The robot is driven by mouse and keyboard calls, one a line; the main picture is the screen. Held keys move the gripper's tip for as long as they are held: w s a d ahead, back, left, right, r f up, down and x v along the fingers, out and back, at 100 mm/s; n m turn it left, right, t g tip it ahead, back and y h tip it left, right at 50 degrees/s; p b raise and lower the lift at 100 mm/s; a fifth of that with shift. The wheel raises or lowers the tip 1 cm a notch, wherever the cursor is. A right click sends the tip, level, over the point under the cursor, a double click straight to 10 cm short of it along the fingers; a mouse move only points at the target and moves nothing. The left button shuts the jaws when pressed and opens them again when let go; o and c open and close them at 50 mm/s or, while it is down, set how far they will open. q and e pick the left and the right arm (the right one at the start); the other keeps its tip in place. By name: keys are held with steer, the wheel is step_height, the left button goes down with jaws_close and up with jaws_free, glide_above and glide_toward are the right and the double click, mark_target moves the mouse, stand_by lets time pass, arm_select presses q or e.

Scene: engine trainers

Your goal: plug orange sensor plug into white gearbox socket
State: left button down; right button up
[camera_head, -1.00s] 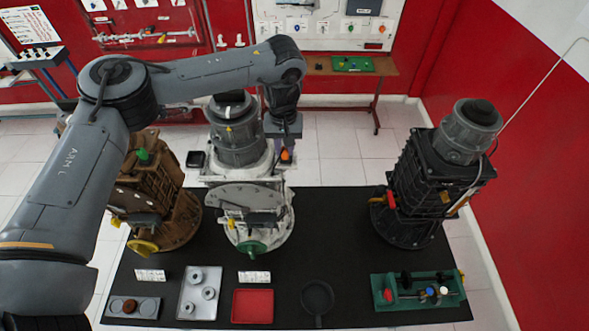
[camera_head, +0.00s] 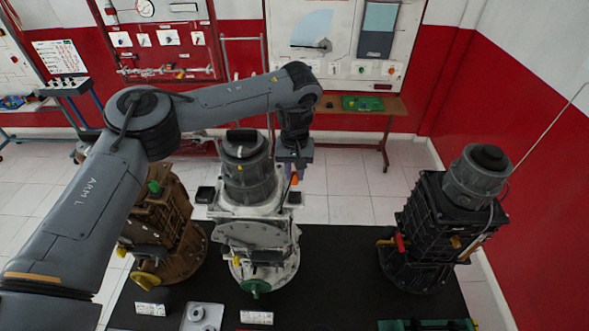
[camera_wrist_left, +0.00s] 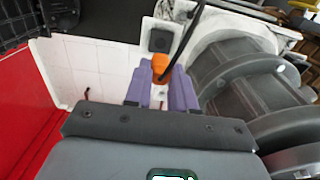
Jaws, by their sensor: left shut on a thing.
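The white gearbox (camera_head: 255,234) stands upright on the black mat, with a grey ribbed cylinder on top. My left gripper (camera_head: 296,174) is beside its right side in the head view. In the left wrist view its purple fingers (camera_wrist_left: 161,92) are shut on the orange sensor plug (camera_wrist_left: 160,66), which has a dark cable rising from it. The plug also shows as a small orange spot in the head view (camera_head: 294,180). A white bracket with a dark square recess (camera_wrist_left: 160,38) lies just beyond the plug; I cannot tell whether they touch. My right gripper is out of view.
A brown gearbox (camera_head: 160,228) stands close on the left of the white one. A black gearbox (camera_head: 436,235) stands at the right. The black mat (camera_head: 335,270) is clear between the white and black gearboxes. A grey tray (camera_head: 203,316) is cut off at the front.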

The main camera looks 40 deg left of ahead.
mark_target(294, 183)
arm_select(q)
steer(key=shift+f, duration=2.5)
steer(key=shift+f, duration=0.6)
stand_by(0.3)
steer(key=c, duration=0.9)
jaws_free()
steer(key=shift+o, duration=0.2)
step_height(294, 183, up, 11)
steer(key=shift+f, duration=0.1)
